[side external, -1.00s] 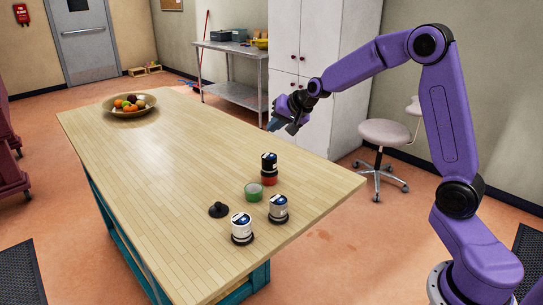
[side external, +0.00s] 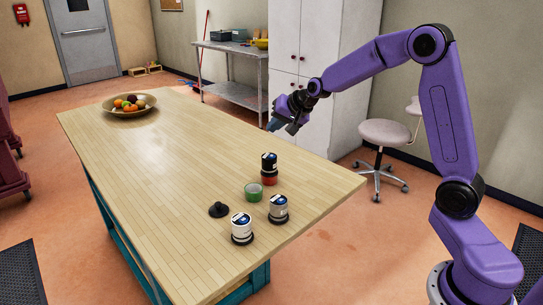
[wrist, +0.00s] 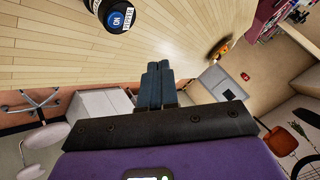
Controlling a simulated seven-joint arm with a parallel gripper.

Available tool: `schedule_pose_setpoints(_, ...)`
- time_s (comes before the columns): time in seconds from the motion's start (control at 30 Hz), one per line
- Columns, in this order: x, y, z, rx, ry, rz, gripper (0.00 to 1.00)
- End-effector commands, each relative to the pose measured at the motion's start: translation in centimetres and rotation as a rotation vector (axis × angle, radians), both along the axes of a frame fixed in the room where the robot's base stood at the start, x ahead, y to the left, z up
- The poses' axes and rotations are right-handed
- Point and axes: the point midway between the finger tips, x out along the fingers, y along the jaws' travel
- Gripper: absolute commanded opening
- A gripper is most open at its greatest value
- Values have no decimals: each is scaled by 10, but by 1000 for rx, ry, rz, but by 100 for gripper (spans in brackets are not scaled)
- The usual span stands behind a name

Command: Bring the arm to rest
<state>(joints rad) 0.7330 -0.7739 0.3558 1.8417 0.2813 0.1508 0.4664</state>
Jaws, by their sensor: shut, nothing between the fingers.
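My purple arm reaches in from the right in the side external view. My gripper (side external: 272,125) hangs in the air over the table's far right edge, apart from everything on it. In the wrist view the two fingers of my gripper (wrist: 158,82) lie side by side, shut, with nothing between them. The nearest object is a black can with a blue and white label (side external: 269,162), stacked on a red piece (side external: 269,180); a can top with a blue label also shows in the wrist view (wrist: 115,18).
The wooden table (side external: 160,165) also carries a green ring (side external: 253,192), two white-labelled cans (side external: 278,208) (side external: 242,228), a black knobbed lid (side external: 218,210) and a fruit bowl (side external: 130,106). The table's middle is clear. A stool (side external: 384,133) and a white cabinet (side external: 340,60) stand behind.

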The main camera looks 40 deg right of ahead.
Motion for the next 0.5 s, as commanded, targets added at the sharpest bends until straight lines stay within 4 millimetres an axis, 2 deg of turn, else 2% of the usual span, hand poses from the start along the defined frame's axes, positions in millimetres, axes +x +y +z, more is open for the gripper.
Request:
schedule_pose_setpoints(0.27, 0, 0, 1, 0, 0, 0, 0)
schedule_pose_setpoints(0.5, 1, 0, 20, 0, -3, 0, 0)
